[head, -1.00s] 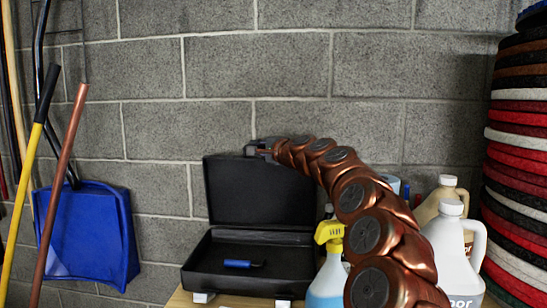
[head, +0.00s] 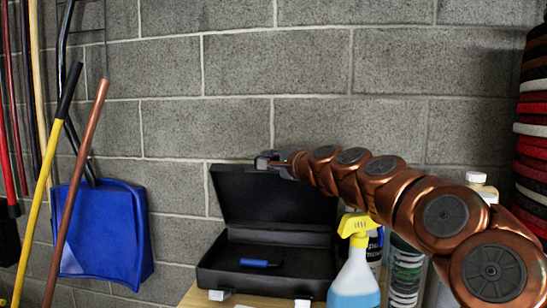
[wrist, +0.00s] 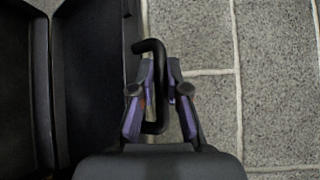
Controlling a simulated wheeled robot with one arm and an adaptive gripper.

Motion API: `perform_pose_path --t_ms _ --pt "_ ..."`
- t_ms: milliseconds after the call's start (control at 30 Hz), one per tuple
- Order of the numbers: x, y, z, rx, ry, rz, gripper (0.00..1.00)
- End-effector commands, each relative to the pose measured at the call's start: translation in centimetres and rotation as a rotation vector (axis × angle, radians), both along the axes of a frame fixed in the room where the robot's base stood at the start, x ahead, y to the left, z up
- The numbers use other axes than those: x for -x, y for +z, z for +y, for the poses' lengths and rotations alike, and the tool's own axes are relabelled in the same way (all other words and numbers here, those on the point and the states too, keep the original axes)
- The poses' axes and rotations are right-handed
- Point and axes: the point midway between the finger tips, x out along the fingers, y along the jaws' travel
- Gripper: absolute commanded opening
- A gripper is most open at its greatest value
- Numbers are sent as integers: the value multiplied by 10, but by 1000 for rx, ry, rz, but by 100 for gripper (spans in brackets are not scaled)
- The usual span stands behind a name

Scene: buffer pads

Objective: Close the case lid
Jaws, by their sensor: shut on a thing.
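The black case stands open on a wooden top in the head view. Its lid (head: 275,198) is raised and roughly upright, and its base (head: 215,277) lies flat below. My gripper (head: 264,162) is at the lid's top edge. In the wrist view, my gripper (wrist: 160,75) has its fingers on both sides of a black handle (wrist: 159,98) and is shut on it. The handle stands out from the lid's edge (wrist: 128,60); the open case is at the left of that view. The arm does not hide the base.
A blue-handled tool (head: 258,263) lies in the base. A yellow-topped spray bottle (head: 355,270) stands close to the case's right side, with other bottles behind my arm. A blue dustpan (head: 105,230) and poles are at left. A block wall (head: 320,60) is behind.

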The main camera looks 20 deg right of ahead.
Motion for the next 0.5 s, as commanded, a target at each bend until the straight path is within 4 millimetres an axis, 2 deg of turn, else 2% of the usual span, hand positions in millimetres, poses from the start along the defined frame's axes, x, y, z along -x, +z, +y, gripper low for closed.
perform_pose_path --t_ms 33,500 --pt "1 -7 2 2 3 8 0" --pt "4 -10 2 3 0 9 0"
